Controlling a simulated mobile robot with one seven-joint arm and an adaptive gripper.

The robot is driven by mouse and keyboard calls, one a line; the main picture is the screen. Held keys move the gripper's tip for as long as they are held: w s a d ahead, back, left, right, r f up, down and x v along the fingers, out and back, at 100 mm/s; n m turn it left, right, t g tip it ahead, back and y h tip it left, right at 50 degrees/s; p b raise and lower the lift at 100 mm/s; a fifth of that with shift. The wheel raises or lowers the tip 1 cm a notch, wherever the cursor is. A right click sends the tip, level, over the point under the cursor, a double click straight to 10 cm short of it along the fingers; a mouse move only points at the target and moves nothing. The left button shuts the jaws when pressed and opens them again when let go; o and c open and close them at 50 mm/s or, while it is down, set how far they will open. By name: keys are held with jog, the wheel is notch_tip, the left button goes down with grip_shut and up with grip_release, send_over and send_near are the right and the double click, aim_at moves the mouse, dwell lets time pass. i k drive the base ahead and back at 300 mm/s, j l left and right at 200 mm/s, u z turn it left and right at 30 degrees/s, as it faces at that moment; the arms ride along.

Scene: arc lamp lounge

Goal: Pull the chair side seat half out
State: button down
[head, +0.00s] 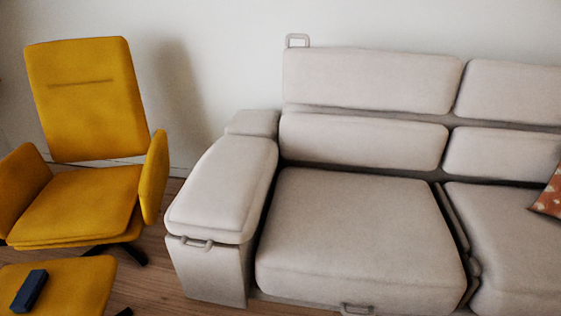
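The sofa (367,119) is light grey and stands against the wall in the head view. Its seat on the side of the yellow chair (85,200) is the left seat cushion (355,230), right of the armrest. A small grey handle (357,308) sits low on this seat's front, partly cut off by the bottom edge. The seat's front reaches a little past the armrest's front in the picture; I cannot tell how far it is out. My gripper is not in view.
The sofa armrest (228,185) has a handle (197,243) on its front. A yellow footstool (65,283) with a dark blue object (30,290) on it stands at lower left. Wooden floor (158,265) shows between footstool and sofa. A patterned cushion (550,198) lies at right.

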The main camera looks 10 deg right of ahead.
aim_at(373, 243)
jog(key=z, duration=0.85)
